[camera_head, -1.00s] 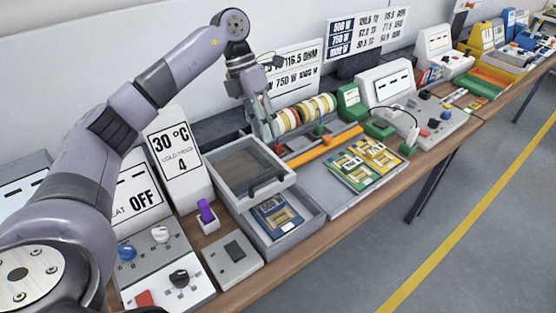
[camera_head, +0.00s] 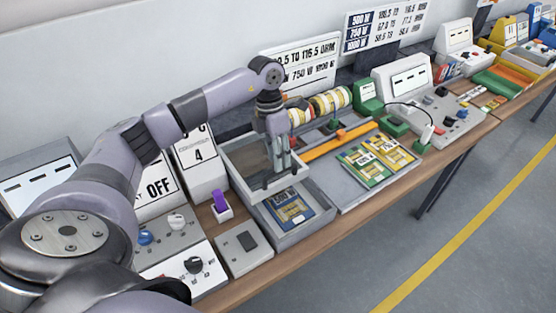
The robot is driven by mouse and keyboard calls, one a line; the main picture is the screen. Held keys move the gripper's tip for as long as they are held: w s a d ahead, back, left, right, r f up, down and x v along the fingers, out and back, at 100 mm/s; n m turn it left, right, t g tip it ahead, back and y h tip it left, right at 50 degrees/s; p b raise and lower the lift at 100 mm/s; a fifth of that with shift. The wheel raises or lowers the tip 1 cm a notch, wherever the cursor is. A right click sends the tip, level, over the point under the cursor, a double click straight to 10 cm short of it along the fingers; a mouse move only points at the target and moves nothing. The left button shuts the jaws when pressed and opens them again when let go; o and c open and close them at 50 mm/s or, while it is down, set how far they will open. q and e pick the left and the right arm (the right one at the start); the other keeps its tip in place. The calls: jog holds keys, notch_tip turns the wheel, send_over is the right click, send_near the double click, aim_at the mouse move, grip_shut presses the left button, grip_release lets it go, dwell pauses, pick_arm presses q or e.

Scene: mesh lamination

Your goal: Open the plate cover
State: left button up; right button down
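The plate cover (camera_head: 232,160) looks like a grey, box-like frame with a recessed top. It sits over the back part of a grey tray (camera_head: 304,232), and a blue board (camera_head: 288,206) lies in the front of that tray. The cover's dark handle is on its front wall, largely hidden behind my fingers. My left gripper (camera_head: 281,172) points down at the cover's front edge, by the handle. The fingers look close together, but whether they grip the handle cannot be told. My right gripper is not in view.
A purple switch (camera_head: 221,200) and a grey box (camera_head: 244,250) stand left of the tray. Striped rolls (camera_head: 320,106) are behind. Green and yellow boards (camera_head: 375,160) lie on a plate to the right. Control panels line the bench.

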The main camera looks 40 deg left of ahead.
pick_arm(q)
jog(key=shift+s+d+f+p, duration=0.1)
jog(key=shift+d+f+p, duration=0.05)
jog(key=shift+f, duration=0.65)
jog(key=shift+d+f+p, duration=0.15)
jog(key=shift+f, duration=0.65)
grip_shut()
